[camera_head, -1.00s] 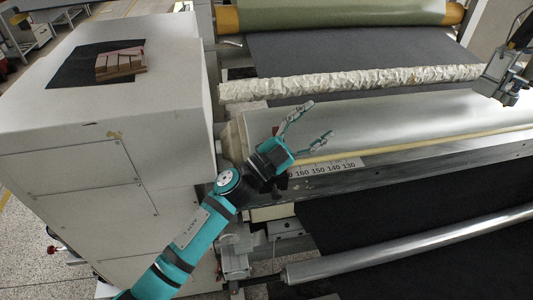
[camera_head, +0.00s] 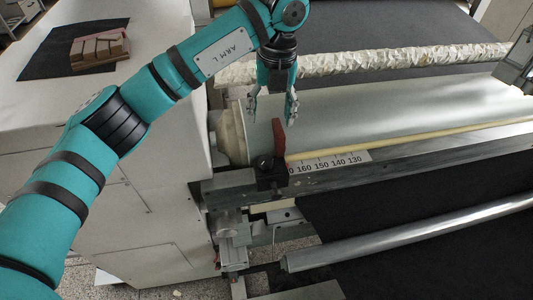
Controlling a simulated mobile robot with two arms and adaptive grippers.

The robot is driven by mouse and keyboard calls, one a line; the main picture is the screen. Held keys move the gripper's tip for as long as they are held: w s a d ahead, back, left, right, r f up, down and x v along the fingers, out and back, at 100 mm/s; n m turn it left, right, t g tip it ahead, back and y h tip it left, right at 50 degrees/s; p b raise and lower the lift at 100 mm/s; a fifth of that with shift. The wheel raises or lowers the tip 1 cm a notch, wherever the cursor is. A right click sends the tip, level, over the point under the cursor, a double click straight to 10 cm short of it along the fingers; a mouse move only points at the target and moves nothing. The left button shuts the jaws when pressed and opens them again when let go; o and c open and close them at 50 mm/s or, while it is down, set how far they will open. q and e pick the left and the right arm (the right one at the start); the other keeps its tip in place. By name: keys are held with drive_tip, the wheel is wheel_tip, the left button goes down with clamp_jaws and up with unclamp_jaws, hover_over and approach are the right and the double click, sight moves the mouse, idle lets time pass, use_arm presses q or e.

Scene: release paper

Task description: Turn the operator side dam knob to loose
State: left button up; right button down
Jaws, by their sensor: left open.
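A black knob (camera_head: 265,162) sits on a black block (camera_head: 272,182) on the machine's front rail, at the left end of the ruler strip. An upright dark red plate (camera_head: 279,137) stands just behind the knob, beside the roller. My left gripper (camera_head: 271,114) points down from above, with its fingers spread and empty. Its fingertips show just above the red plate and the knob in the picture; no contact is visible, and I cannot tell their exact depth. My right gripper is out of view.
The grey roller (camera_head: 390,110) stretches right behind the rail, with a numbered ruler strip (camera_head: 330,162) in front. A white cabinet (camera_head: 160,130) stands at left, bearing wooden blocks (camera_head: 99,51). A metal bar (camera_head: 410,235) crosses in front of the rail.

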sight(266, 160)
use_arm(q)
drive_tip(key=f+p, duration=0.1)
drive_tip(key=f, duration=0.3)
drive_tip(key=f+p, duration=0.1)
drive_tip(key=f, duration=0.4)
drive_tip(key=a+f+p, duration=0.1)
drive_tip(key=f, duration=0.4)
drive_tip(key=shift+f, duration=0.15)
drive_tip(key=shift+f+p, duration=0.3)
drive_tip(key=shift+f, duration=0.05)
drive_tip(key=shift+c, duration=0.4)
